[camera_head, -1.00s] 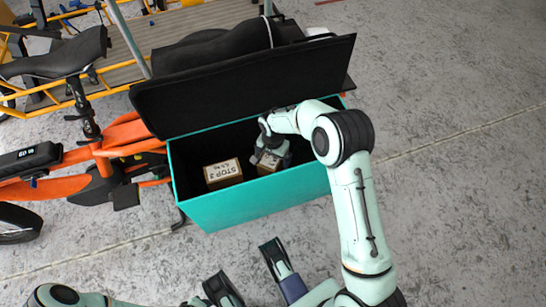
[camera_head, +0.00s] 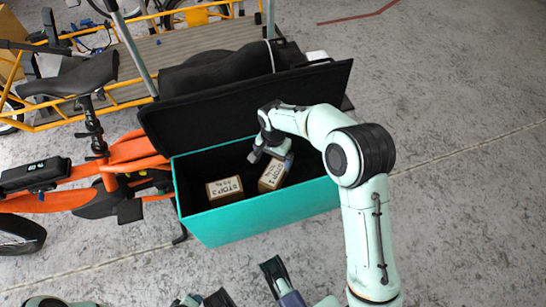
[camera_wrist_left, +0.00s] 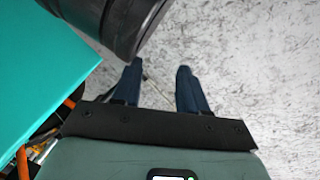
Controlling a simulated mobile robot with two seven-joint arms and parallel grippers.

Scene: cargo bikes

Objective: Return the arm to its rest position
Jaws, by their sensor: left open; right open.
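My right arm reaches over the teal cargo box (camera_head: 265,218), whose black lid (camera_head: 245,97) stands open. My right gripper (camera_head: 268,152) is open inside the box opening, above and just behind a brown parcel (camera_head: 272,176) with a white label. It holds nothing that I can see; whether a finger touches the parcel I cannot tell. A second labelled parcel (camera_head: 226,191) lies to its left in the box. My left gripper (camera_head: 247,284) is low in front of the box, partly cut off. In the left wrist view (camera_wrist_left: 159,88) its two fingers are apart with only floor between them.
An orange cargo bike (camera_head: 125,155) stands left of the box. Behind is a yellow-framed bike with a slatted deck (camera_head: 190,48), beside black bags (camera_head: 225,68). The grey concrete floor (camera_head: 460,210) is clear on the right.

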